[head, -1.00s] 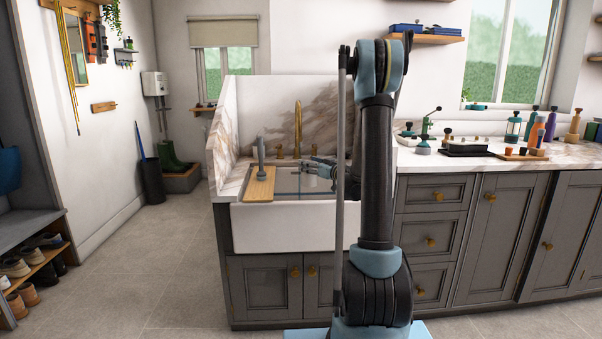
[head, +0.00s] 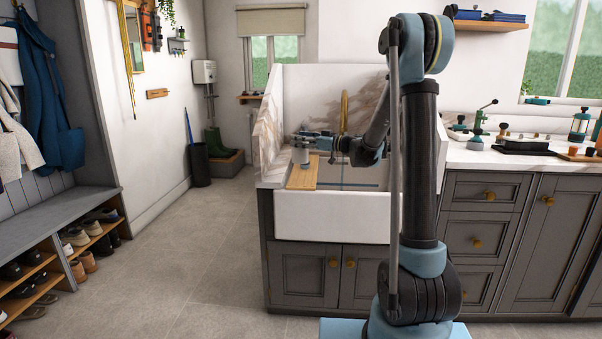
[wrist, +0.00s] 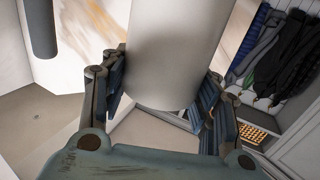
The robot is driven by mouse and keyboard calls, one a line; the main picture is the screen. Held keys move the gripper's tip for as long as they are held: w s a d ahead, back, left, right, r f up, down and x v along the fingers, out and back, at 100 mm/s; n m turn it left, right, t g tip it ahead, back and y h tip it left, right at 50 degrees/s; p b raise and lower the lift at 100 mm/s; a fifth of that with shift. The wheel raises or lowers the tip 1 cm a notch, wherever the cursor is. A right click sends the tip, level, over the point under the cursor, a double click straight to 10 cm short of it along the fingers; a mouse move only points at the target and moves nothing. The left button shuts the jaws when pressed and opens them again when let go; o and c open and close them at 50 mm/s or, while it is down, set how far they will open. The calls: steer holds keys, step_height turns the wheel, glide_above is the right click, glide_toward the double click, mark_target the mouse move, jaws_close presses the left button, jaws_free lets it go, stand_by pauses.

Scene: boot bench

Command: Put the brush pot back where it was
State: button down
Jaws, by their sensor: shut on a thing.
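The brush pot, a plain pale cylinder, is in my gripper (head: 312,138) above the left side of the sink in the head view; the pot (head: 300,156) hangs below the fingers there. In the wrist view the pot (wrist: 175,45) fills the upper middle, upright-looking, with the fingers of my gripper (wrist: 162,95) shut on both its sides. Its inside is hidden. In the head view it appears over or just behind the wooden board (head: 302,178); I cannot tell whether it touches anything.
The white sink (head: 330,215) has a brass tap (head: 344,112) behind it. A dark grey rounded thing (wrist: 40,25) hangs into the wrist view close by. The shoe bench (head: 60,225) is far left. The floor (head: 190,260) between is clear.

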mark_target(307, 159)
steer(key=shift+f, duration=4.15)
steer(key=c, duration=0.6)
jaws_free()
steer(key=shift+d, duration=0.1)
